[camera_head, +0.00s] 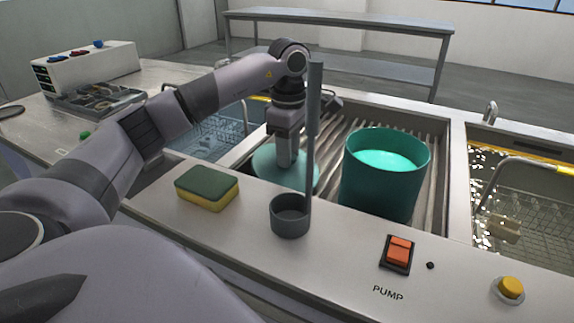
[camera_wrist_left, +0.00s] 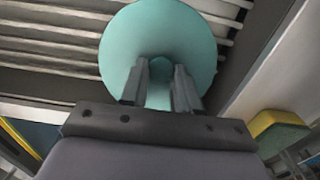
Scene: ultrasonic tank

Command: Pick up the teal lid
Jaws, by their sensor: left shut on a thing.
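The teal lid (camera_head: 265,168) is a round disc at the ribbed drainboard, left of the teal pot. My left gripper (camera_head: 285,160) points down over it, and its fingers are shut on the lid's knob. In the left wrist view the lid (camera_wrist_left: 125,45) lies beyond the fingers of my left gripper (camera_wrist_left: 161,75), with the round knob between the fingertips. I cannot tell whether the lid rests on the ribs or hangs just above them. The teal pot (camera_head: 375,190) stands open with bright teal liquid inside. My right gripper is not in view.
A grey ladle-like cup (camera_head: 290,222) with a tall upright handle stands close in front of the lid. A green and yellow sponge (camera_head: 207,188) lies to its left. The orange pump switch (camera_head: 398,252) and yellow button (camera_head: 510,289) sit on the front ledge. Water-filled basins flank the drainboard (camera_head: 437,150).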

